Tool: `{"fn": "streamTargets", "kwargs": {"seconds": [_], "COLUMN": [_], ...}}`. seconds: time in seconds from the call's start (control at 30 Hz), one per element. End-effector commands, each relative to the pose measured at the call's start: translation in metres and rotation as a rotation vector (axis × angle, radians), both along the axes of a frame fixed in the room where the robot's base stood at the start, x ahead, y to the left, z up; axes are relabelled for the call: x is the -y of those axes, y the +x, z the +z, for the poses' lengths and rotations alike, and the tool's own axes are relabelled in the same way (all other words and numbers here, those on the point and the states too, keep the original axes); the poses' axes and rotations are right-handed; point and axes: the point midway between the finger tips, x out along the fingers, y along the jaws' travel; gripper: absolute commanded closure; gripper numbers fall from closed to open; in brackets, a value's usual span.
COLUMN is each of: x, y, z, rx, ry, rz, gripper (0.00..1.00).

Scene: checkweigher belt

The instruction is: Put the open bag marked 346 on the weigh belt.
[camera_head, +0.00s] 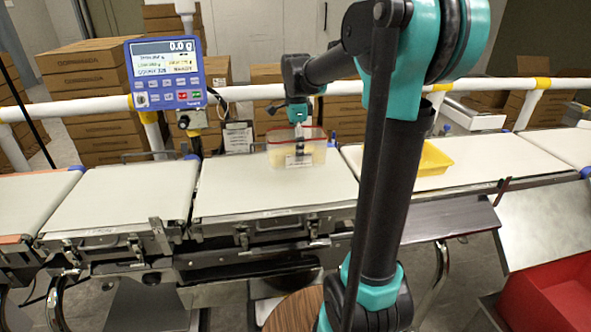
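A clear, see-through container with a red rim (283,158) is at the middle belt section (232,190), towards its far right side. It has pale contents and a white label too small to read, so I cannot confirm the number 346. My gripper (299,130) points down at the container, with its dark fingers overlapping the rim. I cannot tell whether they grip it, or whether the container rests on the belt or hangs just above. The scale display (165,73) reads 0.0 g. No belt section carries a readable name.
A bare belt section (120,195) lies to the left. A yellow tray (433,160) sits on the right belt (490,158), partly behind my arm. A white rail (60,110) runs behind the belts. A red bin (555,300) stands at lower right. Cartons (85,75) are stacked behind.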

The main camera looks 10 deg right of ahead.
Motion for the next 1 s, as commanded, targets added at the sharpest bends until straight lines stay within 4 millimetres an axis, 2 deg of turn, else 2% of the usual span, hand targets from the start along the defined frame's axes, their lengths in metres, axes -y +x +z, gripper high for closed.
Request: {"fn": "streamTargets", "kwargs": {"seconds": [0.03,0.13,0.37,0.6,1.0], "x": [0.000,0.000,0.000,0.000,0.000], "y": [0.000,0.000,0.000,0.000,0.000], "z": [-0.012,-0.030,-0.049,-0.079,-0.085], "rx": [0.000,0.000,0.000,0.000,0.000], "ry": [0.000,0.000,0.000,0.000,0.000], "rz": [0.000,0.000,0.000,0.000,0.000], "gripper": [0.58,0.58,0.58,0.58,0.58]}}
